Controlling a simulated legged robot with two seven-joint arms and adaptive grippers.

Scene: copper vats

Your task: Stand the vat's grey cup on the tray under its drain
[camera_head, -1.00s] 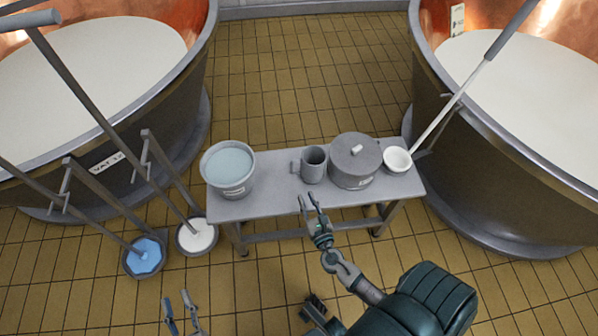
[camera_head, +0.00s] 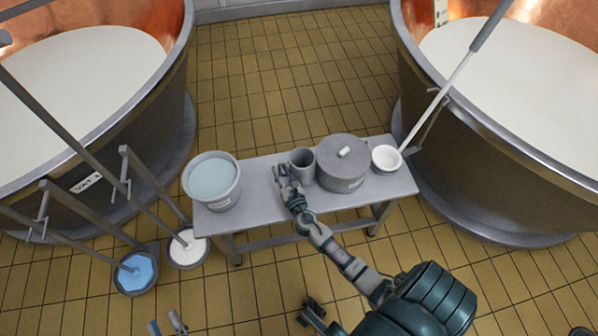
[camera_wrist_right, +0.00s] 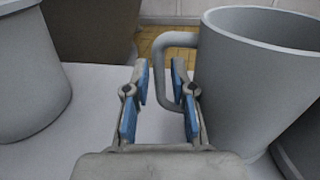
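The grey cup (camera_head: 303,166) stands upright on the bench, between the bucket and the lidded pot. In the right wrist view the cup (camera_wrist_right: 262,75) is large at the right, its handle (camera_wrist_right: 160,75) turned toward the gripper. My right gripper (camera_head: 282,172) is at the cup's left, open. In the wrist view its blue-padded fingers (camera_wrist_right: 160,72) are apart, with the handle's upright part showing between them; I cannot tell whether they touch it. My left gripper (camera_head: 170,322) is at the bottom edge, partly cut off, fingers apart and empty. I cannot make out a tray or a drain.
The bench (camera_head: 262,200) also holds a bucket of pale liquid (camera_head: 214,194), a lidded pot (camera_head: 342,176) and a white bowl (camera_head: 386,158). Copper vats stand left (camera_head: 150,125) and right (camera_head: 450,150). Buckets with poles, blue (camera_head: 136,272) and white (camera_head: 187,249), stand on the floor.

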